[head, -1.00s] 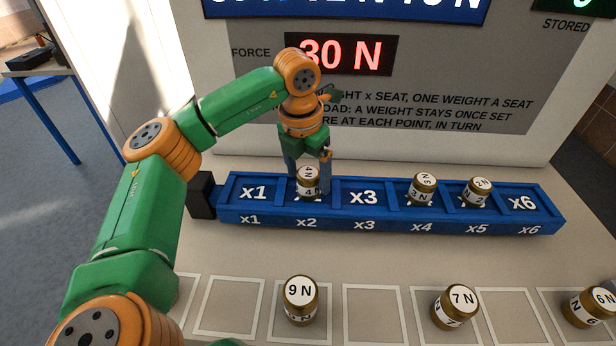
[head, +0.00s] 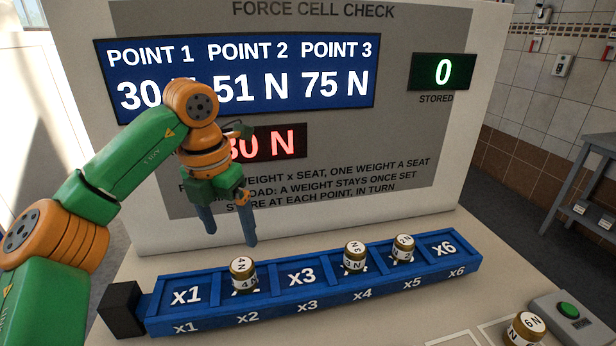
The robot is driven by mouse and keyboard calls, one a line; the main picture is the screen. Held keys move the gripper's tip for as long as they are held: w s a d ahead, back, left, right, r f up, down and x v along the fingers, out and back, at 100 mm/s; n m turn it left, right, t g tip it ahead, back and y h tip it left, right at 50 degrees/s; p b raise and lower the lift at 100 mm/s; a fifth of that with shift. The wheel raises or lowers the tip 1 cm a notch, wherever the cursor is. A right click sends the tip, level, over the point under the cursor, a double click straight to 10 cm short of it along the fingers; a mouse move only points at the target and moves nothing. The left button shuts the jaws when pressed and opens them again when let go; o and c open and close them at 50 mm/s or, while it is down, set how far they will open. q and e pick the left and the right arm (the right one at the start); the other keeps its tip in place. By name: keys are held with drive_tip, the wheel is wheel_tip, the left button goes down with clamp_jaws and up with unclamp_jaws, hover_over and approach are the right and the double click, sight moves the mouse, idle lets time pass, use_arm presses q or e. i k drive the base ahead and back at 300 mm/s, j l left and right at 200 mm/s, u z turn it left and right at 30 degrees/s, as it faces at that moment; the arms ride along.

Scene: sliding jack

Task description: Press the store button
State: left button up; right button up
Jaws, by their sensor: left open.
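A green button (head: 568,310) sits on a grey box (head: 590,325) at the lower right; I take it for the store button. My left gripper (head: 230,238) is open and empty, above and behind the blue rail, far to the left of the button. The 4 N weight (head: 243,274) stands in seat x2, below the gripper and apart from it. The 3 N weight (head: 355,257) is in seat x4 and the 2 N weight (head: 403,249) in seat x5. The stored display (head: 443,71) reads 0. My right gripper is not in view.
The blue rail (head: 310,312) lies across the table with seats x1, x3 and x6 empty. The red force display (head: 285,143) is partly behind my arm. The point display (head: 240,75) reads 30, 51 and 75 N. A 6 N weight (head: 525,330) stands left of the button box.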

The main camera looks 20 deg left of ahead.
sight(569, 309)
drive_tip(key=k+l, duration=1.2)
drive_tip(key=k, duration=0.05)
